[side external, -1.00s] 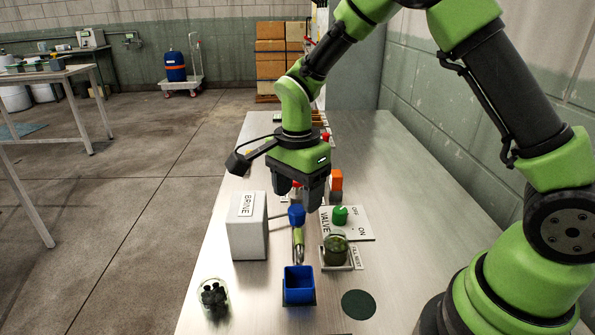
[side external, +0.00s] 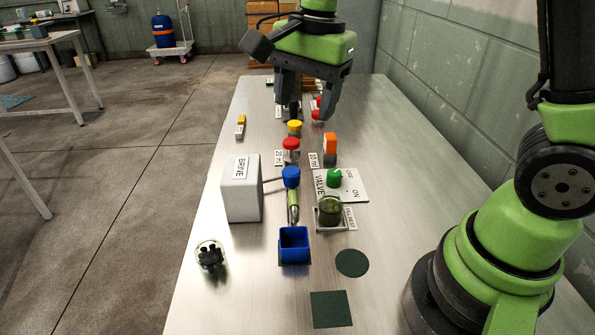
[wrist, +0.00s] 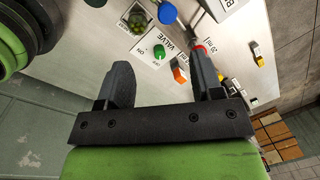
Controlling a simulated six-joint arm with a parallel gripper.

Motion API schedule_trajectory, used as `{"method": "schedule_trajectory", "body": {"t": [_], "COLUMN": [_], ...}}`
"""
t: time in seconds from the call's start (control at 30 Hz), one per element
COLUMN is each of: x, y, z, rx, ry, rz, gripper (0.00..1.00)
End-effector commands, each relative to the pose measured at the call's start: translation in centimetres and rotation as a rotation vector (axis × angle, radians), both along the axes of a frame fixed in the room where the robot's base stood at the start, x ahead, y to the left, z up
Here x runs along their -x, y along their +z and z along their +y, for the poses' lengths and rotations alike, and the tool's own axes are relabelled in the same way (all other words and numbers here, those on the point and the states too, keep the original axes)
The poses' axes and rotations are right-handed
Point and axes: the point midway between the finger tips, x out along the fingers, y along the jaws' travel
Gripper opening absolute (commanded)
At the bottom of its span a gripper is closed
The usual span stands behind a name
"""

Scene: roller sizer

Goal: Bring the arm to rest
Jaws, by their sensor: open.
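My gripper (side external: 308,105) is raised above the far part of the steel table, fingers pointing down. Its two dark fingers are spread apart with nothing between them. In the wrist view my gripper (wrist: 160,88) also shows its fingers wide apart and empty. It is clear of the objects below it. In the side view the fingers partly hide the red and dark items at the far end of the table.
On the table (side external: 240,290) stand a white BRINE box (side external: 240,195), a blue open box (side external: 294,246), a jar of dark pieces (side external: 211,256), a green jar (side external: 330,210), a green valve knob (side external: 334,178) and an orange block (side external: 330,146).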

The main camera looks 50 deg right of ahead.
Motion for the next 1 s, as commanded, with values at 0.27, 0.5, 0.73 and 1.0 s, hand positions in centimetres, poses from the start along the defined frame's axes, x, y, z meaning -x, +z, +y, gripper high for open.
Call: {"method": "schedule_trajectory", "body": {"t": [0.27, 0.5, 0.73, 1.0], "x": [7.9, 13.5, 15.2, 15.3], "y": [6.1, 7.0, 6.7, 6.7], "z": [-0.2, -0.1, 0.0, 0.0], "rx": [0.044, 0.172, 0.240, 0.243], "ry": [0.471, 0.799, 0.920, 0.925], "rz": [-0.298, -0.507, -0.577, -0.579], "gripper": [0.60, 0.60, 0.60, 0.60]}}
